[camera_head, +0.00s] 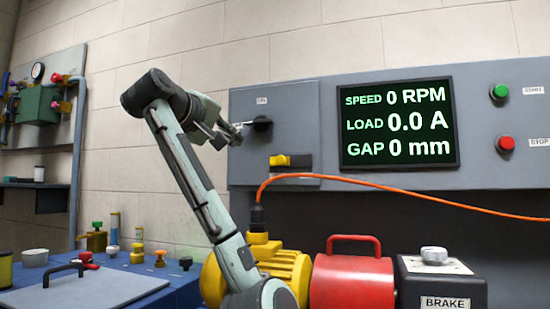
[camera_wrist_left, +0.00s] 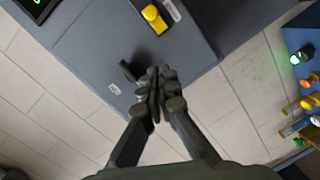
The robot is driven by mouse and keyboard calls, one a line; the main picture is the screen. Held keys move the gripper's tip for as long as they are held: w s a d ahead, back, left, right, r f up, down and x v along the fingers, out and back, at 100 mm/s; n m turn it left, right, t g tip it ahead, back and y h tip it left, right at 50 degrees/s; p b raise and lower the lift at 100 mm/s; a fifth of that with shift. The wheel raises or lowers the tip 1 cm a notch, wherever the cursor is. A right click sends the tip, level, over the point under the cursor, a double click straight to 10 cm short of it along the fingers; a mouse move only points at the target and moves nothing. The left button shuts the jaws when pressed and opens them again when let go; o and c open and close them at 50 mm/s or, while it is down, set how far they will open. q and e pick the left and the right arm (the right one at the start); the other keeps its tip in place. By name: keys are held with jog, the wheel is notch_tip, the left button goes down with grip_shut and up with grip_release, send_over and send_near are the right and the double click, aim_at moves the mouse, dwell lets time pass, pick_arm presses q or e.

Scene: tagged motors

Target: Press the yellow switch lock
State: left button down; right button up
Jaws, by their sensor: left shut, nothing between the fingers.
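The yellow switch lock (camera_head: 281,161) sits on the lower part of the grey control box, next to a black piece on its right. It also shows in the left wrist view (camera_wrist_left: 154,17), near the top edge. My left gripper (camera_head: 236,131) is shut and empty, its fingers together. It is above and left of the lock in the head view, close to the black rotary knob (camera_head: 262,123). In the left wrist view the fingertips (camera_wrist_left: 156,76) lie just beside the knob (camera_wrist_left: 130,70), apart from the lock; contact with the knob cannot be told. My right gripper is out of view.
A screen (camera_head: 398,123), a green start button (camera_head: 499,91) and a red stop button (camera_head: 505,144) are right of the box. An orange cable (camera_head: 400,193) arcs below, above a yellow motor (camera_head: 287,270), a red block (camera_head: 350,283) and a brake unit (camera_head: 436,265).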

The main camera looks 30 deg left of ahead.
pick_arm(q)
jog(key=p, duration=0.2)
send_near(275, 158)
jog(key=w+a+r, duration=0.2)
jog(key=w+a, duration=0.1)
jog(key=a, duration=0.1)
jog(key=shift+w+d+f, duration=0.4)
jog(key=shift+d+f, duration=0.05)
jog(key=shift+d, duration=0.15)
jog(key=shift+w+d+f, duration=0.4)
jog(key=shift+d+f, duration=0.1)
jog(key=shift+d, duration=0.1)
jog(key=shift+w+d+f+p, duration=0.15)
jog(key=shift+d+f+p, duration=0.15)
jog(key=shift+d, duration=0.05)
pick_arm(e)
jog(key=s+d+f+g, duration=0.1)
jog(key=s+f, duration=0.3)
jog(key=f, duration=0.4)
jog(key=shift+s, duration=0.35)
